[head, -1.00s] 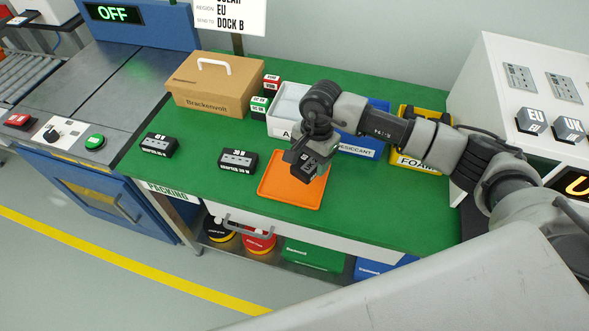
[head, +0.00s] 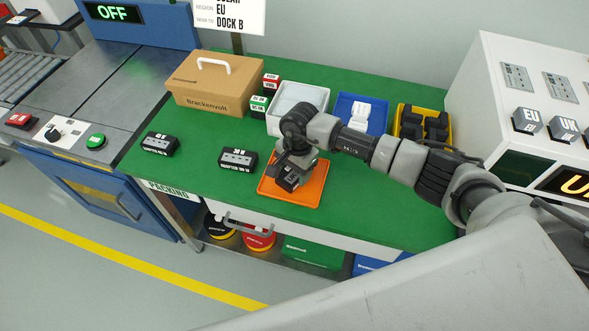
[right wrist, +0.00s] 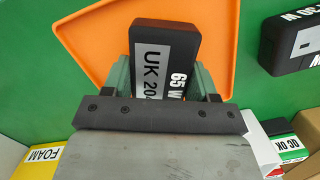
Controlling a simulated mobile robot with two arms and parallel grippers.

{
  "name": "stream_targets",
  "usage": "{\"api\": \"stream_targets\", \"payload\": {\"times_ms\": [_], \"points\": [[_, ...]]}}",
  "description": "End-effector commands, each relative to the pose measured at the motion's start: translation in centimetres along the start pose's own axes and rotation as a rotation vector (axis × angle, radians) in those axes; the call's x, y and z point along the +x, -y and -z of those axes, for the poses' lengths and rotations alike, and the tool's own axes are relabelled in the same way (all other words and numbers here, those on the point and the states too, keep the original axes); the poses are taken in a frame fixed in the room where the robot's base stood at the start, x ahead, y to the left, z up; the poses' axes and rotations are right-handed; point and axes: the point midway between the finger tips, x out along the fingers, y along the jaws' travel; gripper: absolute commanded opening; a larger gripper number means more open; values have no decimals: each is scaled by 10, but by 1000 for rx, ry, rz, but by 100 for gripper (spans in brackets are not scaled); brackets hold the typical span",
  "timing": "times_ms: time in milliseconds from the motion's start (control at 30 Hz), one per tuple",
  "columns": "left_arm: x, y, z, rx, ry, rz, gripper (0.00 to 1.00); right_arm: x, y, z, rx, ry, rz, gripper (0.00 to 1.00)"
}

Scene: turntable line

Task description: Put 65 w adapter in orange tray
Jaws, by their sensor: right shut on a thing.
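The black 65 W adapter (right wrist: 165,60) shows in the right wrist view with a grey UK label. My right gripper (right wrist: 165,85) is shut on it, one finger on each side. In the head view my right gripper (head: 290,177) is low over the left-middle part of the orange tray (head: 313,191), with the adapter (head: 288,183) in it. I cannot tell whether the adapter touches the tray floor. The tray (right wrist: 95,45) lies behind the adapter in the wrist view. My left gripper is not in view.
A 30 W adapter (head: 238,158) and another black adapter (head: 160,145) lie left of the tray on the green bench. Behind are a cardboard box (head: 214,88), a white bin (head: 278,122), a blue bin (head: 375,112) and a yellow foam bin (head: 401,122).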

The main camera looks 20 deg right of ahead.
Motion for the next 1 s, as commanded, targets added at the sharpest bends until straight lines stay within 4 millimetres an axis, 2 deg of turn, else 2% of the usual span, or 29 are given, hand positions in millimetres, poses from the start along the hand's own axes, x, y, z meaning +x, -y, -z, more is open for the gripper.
{"api": "stream_targets", "payload": {"times_ms": [33, 67, 200, 467, 567, 600, 667, 1000], "points": [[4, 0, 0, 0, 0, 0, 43, 3, 0, 1, 0, -1, 1, 24], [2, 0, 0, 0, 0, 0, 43, 2, 0, 0, 0, 0, 0, 63], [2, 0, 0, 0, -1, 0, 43, 1, 0, 0, 0, 0, 0, 84], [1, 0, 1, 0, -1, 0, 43, 0, 0, 0, 0, 0, 0, 84], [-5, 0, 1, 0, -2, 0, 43, -5, 0, -1, 0, 1, 0, 84], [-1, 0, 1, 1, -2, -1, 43, -7, 0, 0, 0, -1, 2, 84], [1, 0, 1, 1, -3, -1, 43, -16, 1, 1, -1, -3, 3, 84], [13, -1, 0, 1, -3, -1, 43, -88, 1, 1, -1, -4, 4, 84]]}}
